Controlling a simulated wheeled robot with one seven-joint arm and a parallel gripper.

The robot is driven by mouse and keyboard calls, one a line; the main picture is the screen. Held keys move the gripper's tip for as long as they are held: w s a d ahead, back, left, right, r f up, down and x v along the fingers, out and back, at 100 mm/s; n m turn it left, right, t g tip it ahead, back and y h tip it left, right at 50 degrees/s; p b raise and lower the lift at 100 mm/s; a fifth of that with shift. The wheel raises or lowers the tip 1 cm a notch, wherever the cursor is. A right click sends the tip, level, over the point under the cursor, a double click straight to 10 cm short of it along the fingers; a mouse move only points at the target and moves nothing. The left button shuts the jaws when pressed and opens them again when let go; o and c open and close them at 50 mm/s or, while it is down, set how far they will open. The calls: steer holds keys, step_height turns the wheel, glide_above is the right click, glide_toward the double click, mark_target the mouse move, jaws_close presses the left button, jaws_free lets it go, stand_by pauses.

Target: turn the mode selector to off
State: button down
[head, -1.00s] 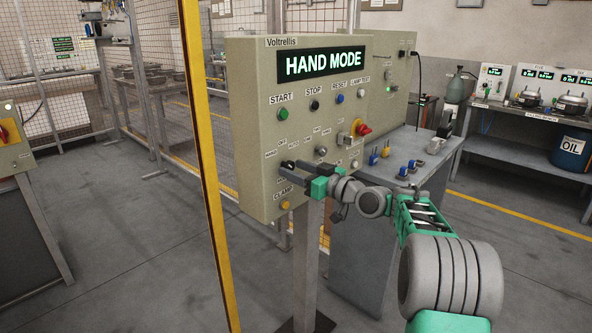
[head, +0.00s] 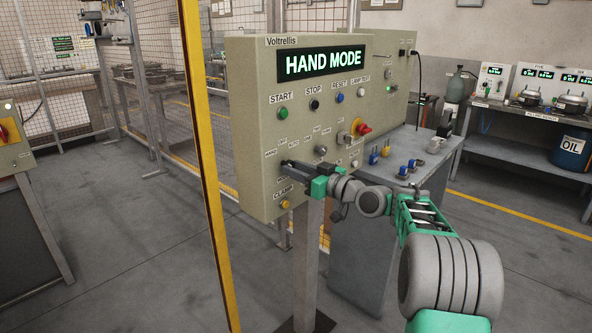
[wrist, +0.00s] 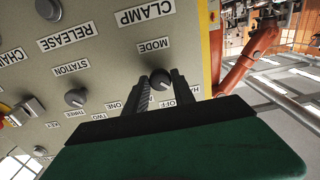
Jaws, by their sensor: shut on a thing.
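The mode selector (wrist: 160,80) is a small dark round knob on the beige control panel (head: 256,130), under the MODE label and near the OFF and HAND labels in the wrist view. My gripper (wrist: 161,78) has its two black fingers on either side of this knob and is shut on it. In the head view my gripper (head: 285,164) reaches the panel's lower left, and its fingers hide the knob. The panel display (head: 322,63) reads HAND MODE in green. I cannot make out the knob's pointer.
The station knob (head: 321,151) sits to the right of my gripper, with a red knob (head: 362,129) beyond it. The amber clamp button (head: 285,205) is just below. A yellow post (head: 203,140) stands left of the panel. A grey bench (head: 395,185) is behind my arm.

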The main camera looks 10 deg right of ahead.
steer(key=shift+m, duration=0.4)
steer(key=shift+m+p, duration=2.2)
steer(key=shift+m, duration=1.8)
steer(key=c, duration=1.1)
jaws_free()
steer(key=shift+o, duration=0.2)
